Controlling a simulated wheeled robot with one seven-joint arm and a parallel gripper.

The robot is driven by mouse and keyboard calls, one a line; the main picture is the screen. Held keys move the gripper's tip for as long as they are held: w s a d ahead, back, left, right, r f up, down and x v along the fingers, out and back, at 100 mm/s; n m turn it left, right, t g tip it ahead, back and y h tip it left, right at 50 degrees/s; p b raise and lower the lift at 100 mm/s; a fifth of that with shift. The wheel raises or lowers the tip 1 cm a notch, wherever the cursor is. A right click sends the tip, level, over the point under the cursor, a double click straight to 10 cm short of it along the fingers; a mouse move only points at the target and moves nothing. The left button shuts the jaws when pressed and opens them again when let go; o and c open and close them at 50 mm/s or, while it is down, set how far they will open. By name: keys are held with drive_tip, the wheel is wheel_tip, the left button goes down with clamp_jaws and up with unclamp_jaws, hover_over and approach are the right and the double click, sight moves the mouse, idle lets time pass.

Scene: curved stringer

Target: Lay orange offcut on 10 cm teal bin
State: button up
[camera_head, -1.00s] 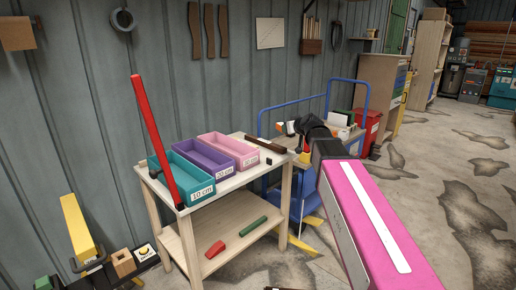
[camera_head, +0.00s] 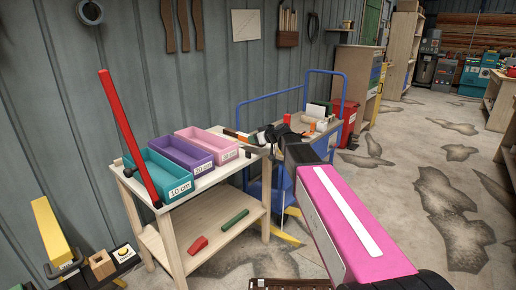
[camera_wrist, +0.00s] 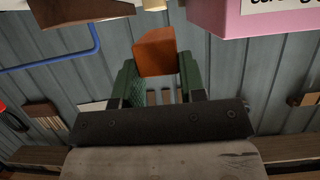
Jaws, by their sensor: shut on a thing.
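The orange offcut (camera_wrist: 155,50) is a small block held between the green fingers of my gripper (camera_wrist: 157,64) in the wrist view. In the head view my gripper (camera_head: 256,138) is beside the right end of the bench top, apart from the bins. The teal bin (camera_head: 166,164), labelled 10 cm, stands at the left end of the bench top, and its open top looks empty. A tall red bar (camera_head: 128,138) stands slanted in front of it and hides part of its left side.
A purple bin (camera_head: 186,152) and a pink bin (camera_head: 207,142) stand right of the teal one. The pink bin also shows close by in the wrist view (camera_wrist: 225,20). Red and green pieces lie on the lower shelf (camera_head: 180,243). A blue-railed cart (camera_head: 307,92) stands behind my arm.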

sight(259, 153)
drive_tip(key=shift+w+d+f, duration=0.8)
drive_tip(key=shift+w+d, duration=0.05)
drive_tip(key=shift+w, duration=0.05)
drive_tip(key=shift+f, duration=1.95)
drive_tip(key=shift+f, duration=0.1)
drive_tip(key=o, duration=0.9)
